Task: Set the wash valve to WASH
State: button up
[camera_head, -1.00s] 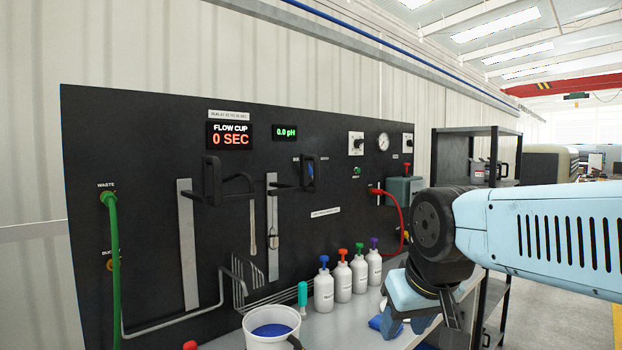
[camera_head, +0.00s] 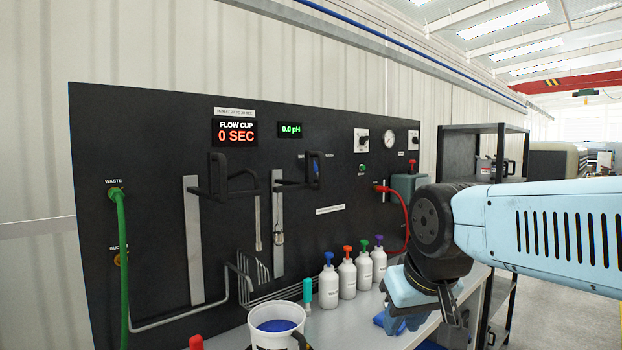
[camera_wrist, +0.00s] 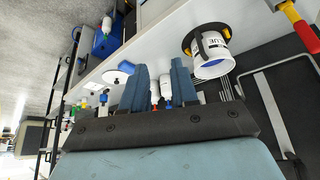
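A dark panel (camera_head: 130,150) on the left carries the controls. My gripper (camera_head: 408,322) points down above the bench at the right, well away from the lever. In the wrist view my gripper (camera_wrist: 159,78) has its two blue fingers apart with nothing held between them. The lever cannot be made out in the wrist view.
A bench (camera_head: 335,328) along the panel holds several white pump bottles (camera_head: 347,279) and a white bucket (camera_head: 277,333) with blue liquid. A green hose (camera_head: 122,250) hangs under the WASTE label. A bracket (camera_head: 213,180) juts out left of the lever. A dark shelf rack (camera_head: 455,155) stands behind my arm.

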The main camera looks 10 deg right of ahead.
aim_at(316, 181)
jog(key=z, duration=1.45)
jog(key=i, duration=0.1)
jog(key=u, duration=3.05)
jog(key=k, duration=1)
jog(key=z, duration=1.15)
jog(key=i, duration=1)
jog(key=z, duration=0.05)
